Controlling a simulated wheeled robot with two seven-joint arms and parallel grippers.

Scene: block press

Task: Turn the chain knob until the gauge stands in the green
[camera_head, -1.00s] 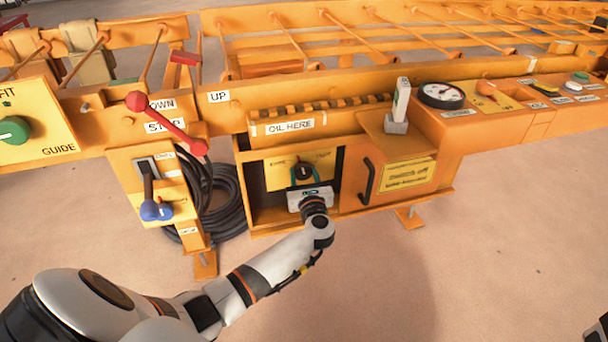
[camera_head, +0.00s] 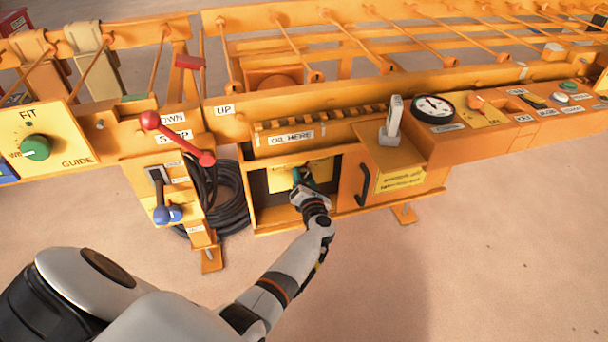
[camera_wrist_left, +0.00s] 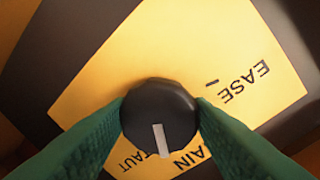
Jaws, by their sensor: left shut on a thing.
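The black chain knob (camera_wrist_left: 160,118) with a white pointer line sits on a yellow plate (camera_wrist_left: 110,60) lettered "EASE", "TAUT" and partly hidden "CHAIN". In the left wrist view its pointer aims down, close to "TAUT". My left gripper (camera_head: 300,180) reaches into the open orange box; its green fingers, one on each side of the knob in the wrist view, are shut on it. In the head view the gripper hides most of the knob. The round gauge (camera_head: 433,108), white with a black rim, stands on the right panel; its needle is too small to read exactly. My right gripper is not in view.
The box's orange wall (camera_head: 253,190) and a door with a black handle (camera_head: 363,186) flank my left gripper. A red-knobbed lever (camera_head: 180,138), a blue knob (camera_head: 167,214) and coiled black hose (camera_head: 230,195) are to the left. The floor in front is clear.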

